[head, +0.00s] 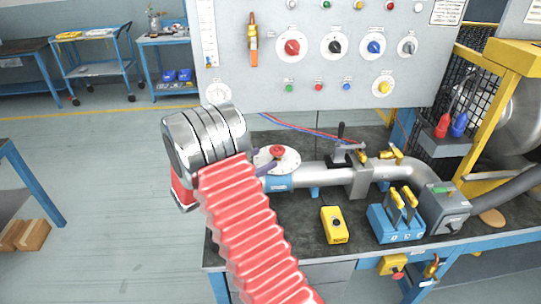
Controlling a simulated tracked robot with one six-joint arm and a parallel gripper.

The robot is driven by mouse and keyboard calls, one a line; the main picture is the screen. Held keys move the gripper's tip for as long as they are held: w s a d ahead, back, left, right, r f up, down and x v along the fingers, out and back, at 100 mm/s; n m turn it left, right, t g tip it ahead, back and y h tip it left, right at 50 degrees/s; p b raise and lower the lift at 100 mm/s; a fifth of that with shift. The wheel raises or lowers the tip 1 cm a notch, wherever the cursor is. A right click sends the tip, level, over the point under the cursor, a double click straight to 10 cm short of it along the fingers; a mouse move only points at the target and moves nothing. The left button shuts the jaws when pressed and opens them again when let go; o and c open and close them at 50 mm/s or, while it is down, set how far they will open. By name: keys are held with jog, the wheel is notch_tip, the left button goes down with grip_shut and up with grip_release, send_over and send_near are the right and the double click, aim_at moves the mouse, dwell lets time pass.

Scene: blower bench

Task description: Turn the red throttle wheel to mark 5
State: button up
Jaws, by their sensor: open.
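The red throttle wheel (277,151) sits on a round white dial plate (289,163), on top of the silver pipe with a blue label, right of the picture's middle left. The dial's marks are too small to read, so I cannot tell where the wheel points. My red ribbed arm and metal wrist come in from below, just left of the dial. My gripper (261,162) is mostly hidden behind the wrist; dark purplish finger parts show at the dial's left edge. It is open, close beside the wheel, and I cannot tell whether it touches it.
A grey panel (330,90) with coloured knobs stands behind the bench. The silver pipe (325,173) runs right past a black lever clamp (342,142). A yellow box (334,225) and blue switch block (396,222) occupy the dark bench top.

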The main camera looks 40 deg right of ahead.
jog(key=shift+a, duration=1.25)
